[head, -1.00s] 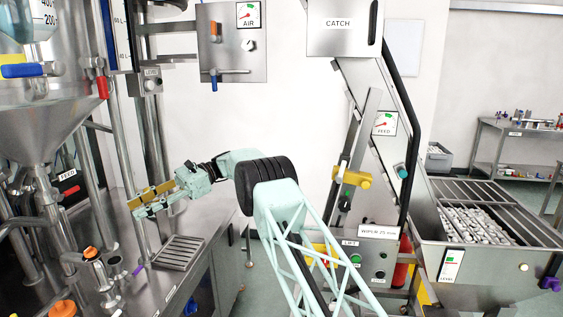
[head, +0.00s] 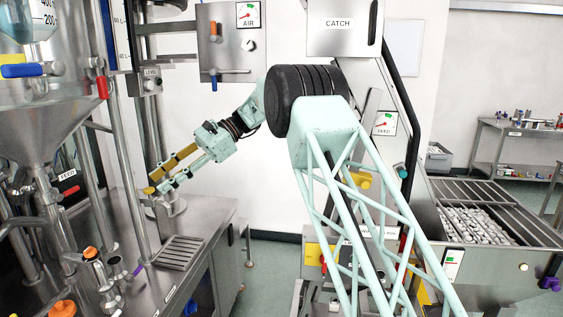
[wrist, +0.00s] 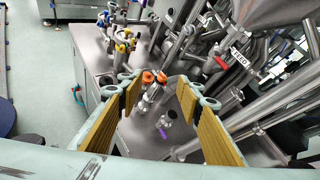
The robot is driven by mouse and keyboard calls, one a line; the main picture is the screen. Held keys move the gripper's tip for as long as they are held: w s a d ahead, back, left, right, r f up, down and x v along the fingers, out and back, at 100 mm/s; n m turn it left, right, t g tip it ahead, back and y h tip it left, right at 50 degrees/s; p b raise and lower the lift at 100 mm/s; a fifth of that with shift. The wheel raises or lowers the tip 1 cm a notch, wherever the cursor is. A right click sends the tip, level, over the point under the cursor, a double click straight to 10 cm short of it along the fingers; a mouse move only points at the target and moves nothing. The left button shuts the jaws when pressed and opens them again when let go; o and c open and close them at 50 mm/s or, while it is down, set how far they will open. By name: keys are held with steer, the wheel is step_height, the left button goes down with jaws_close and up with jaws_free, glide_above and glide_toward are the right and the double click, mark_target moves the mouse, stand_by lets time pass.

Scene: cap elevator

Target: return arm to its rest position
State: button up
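My gripper (head: 158,188) is at the end of my pale green arm, left of centre in the head view, above the steel bench. In the wrist view its two yellow-padded fingers (wrist: 157,105) stand wide apart with nothing between them. Past the fingers, the wrist view shows the bench top with orange-capped fittings (wrist: 150,77) and a small purple-tipped part (wrist: 163,134). My arm is raised, and its lattice link crosses the lower middle of the head view.
A steel hopper (head: 40,125) with pipes stands at the left. A slotted drain tray (head: 178,252) lies on the bench (head: 215,222). The inclined elevator (head: 385,85) and a bin of caps (head: 475,226) are at the right. White wall is behind my gripper.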

steer(key=s+d+r+n+t+h, duration=0.15)
steer(key=s+d+r, duration=0.25)
steer(key=s+d, duration=0.5)
steer(key=s+d+r+n+t+h, duration=0.15)
steer(key=s+d+r+t, duration=0.35)
steer(key=d, duration=0.8)
steer(key=s+d+r+h, duration=0.2)
steer(key=s+d+r, duration=0.1)
steer(key=s+d, duration=0.65)
steer(key=s+d+f+n+t+h, duration=0.1)
steer(key=s+d+f, duration=0.2)
steer(key=s+d, duration=0.5)
steer(key=s+d+f+n+t+h, duration=0.2)
steer(key=s+d+f, duration=0.1)
steer(key=s+d, duration=0.5)
steer(key=s+d+f+n+t+h, duration=0.1)
steer(key=s+d+f+n+h, duration=0.1)
steer(key=s+d, duration=0.7)
steer(key=s+f, duration=0.1)
steer(key=s, duration=0.3)
steer(key=shift+f, duration=0.25)
